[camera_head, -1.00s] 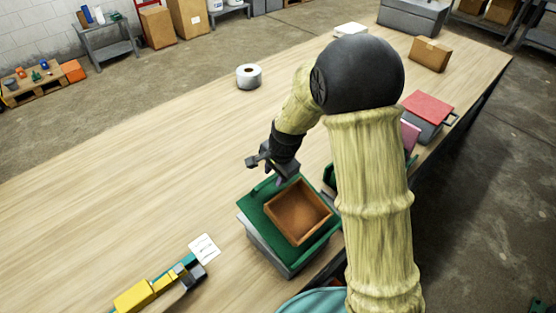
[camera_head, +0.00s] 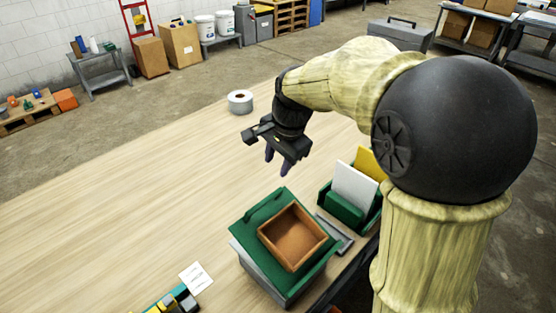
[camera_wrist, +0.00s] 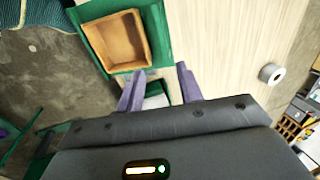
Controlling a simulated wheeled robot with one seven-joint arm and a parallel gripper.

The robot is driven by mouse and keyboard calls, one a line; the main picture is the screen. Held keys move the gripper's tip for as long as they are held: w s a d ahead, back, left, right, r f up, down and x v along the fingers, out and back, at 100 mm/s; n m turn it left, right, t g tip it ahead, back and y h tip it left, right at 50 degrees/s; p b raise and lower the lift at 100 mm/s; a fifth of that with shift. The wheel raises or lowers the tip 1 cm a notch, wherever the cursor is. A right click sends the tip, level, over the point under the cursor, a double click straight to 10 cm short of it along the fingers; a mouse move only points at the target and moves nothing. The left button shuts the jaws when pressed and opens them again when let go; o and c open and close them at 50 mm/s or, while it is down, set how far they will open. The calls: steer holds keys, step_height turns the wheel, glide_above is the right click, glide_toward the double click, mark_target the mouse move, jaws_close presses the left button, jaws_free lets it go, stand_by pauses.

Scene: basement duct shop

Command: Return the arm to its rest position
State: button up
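My gripper (camera_head: 277,160) hangs above the wooden table (camera_head: 130,190), up and behind the green box in the head view. Its two purple fingers are apart with nothing between them, as the wrist view (camera_wrist: 158,85) also shows. My arm is bent, coming in from the right of the head view. A brown open tray (camera_head: 292,237) sits on the green-topped grey box (camera_head: 262,210) at the table's near edge. The tray looks empty, and it shows at the top of the wrist view (camera_wrist: 118,40).
A green holder (camera_head: 345,207) with a white and a yellow sheet stands right of the box. A tape roll (camera_head: 240,102) is at the far side. A paper card (camera_head: 195,278) lies at the near left. A grey toolbox (camera_head: 400,33) is at the back. The left table is clear.

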steer(key=shift+r, duration=0.3)
steer(key=s+d+f+n+h, duration=0.2)
steer(key=s+d+f+n, duration=0.7)
steer(key=s+d+f, duration=0.3)
steer(key=shift+s+d+t, duration=0.3)
steer(key=shift+s+d, duration=0.5)
steer(key=shift+d, duration=0.15)
stand_by(1.4)
